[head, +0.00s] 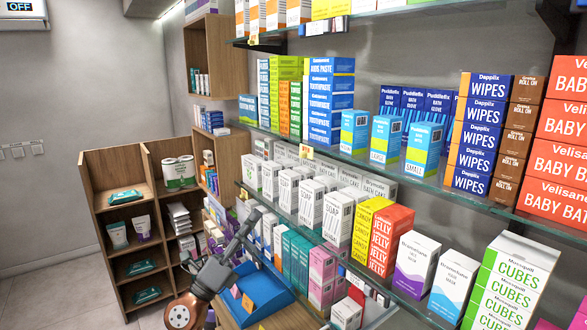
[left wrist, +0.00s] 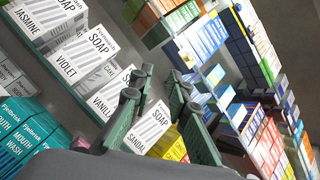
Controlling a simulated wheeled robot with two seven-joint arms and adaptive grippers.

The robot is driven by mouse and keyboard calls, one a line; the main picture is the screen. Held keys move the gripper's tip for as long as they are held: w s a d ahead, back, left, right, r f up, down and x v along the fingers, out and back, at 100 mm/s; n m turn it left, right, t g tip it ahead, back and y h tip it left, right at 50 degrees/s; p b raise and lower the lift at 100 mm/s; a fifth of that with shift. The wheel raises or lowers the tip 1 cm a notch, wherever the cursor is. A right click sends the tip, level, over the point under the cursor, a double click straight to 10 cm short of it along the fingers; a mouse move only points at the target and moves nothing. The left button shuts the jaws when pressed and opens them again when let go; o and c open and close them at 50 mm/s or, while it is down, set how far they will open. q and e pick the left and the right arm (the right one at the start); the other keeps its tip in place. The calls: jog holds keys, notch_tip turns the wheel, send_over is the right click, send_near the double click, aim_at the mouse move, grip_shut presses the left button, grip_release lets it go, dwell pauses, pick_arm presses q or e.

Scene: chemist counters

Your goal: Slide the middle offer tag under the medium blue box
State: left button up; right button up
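Three blue-and-green boxes stand in a row on the upper glass shelf in the head view: a left one (head: 354,132), a middle one (head: 385,139) and a right one (head: 422,149). The right one seems to read SMALL; I cannot tell which is medium. My right gripper is out of view.
White soap boxes (head: 311,203) crowd the lower shelf close to my left gripper. The upper shelf's glass edge (head: 300,146) overhangs them and carries a small yellow tag (head: 306,152). A wooden cabinet (head: 110,172) stands at the back left. Open floor lies at the far left.

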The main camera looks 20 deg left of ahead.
aim_at(301, 157)
pick_arm(q)
jog(key=w+d+r+m+g, duration=0.1)
jog(key=w+d+r+m, duration=0.1)
jog(key=d+r+m, duration=0.1)
jog(key=w+d+r+m+g+h+p, duration=0.1)
jog(key=d+r+m+g, duration=0.1)
jog(key=r+m, duration=0.2)
jog(key=w+d+r+m+g, duration=0.2)
jog(key=d+r+m, duration=0.1)
jog(key=r, duration=0.4)
jog(key=shift+w+d+m+h+p, duration=0.3)
jog(key=shift+d+m+h+p, duration=0.05)
jog(key=shift+m+h, duration=0.05)
jog(key=shift+w+d, duration=0.3)
jog(key=shift+w, duration=0.1)
jog(key=shift+c, duration=0.7)
grip_shut()
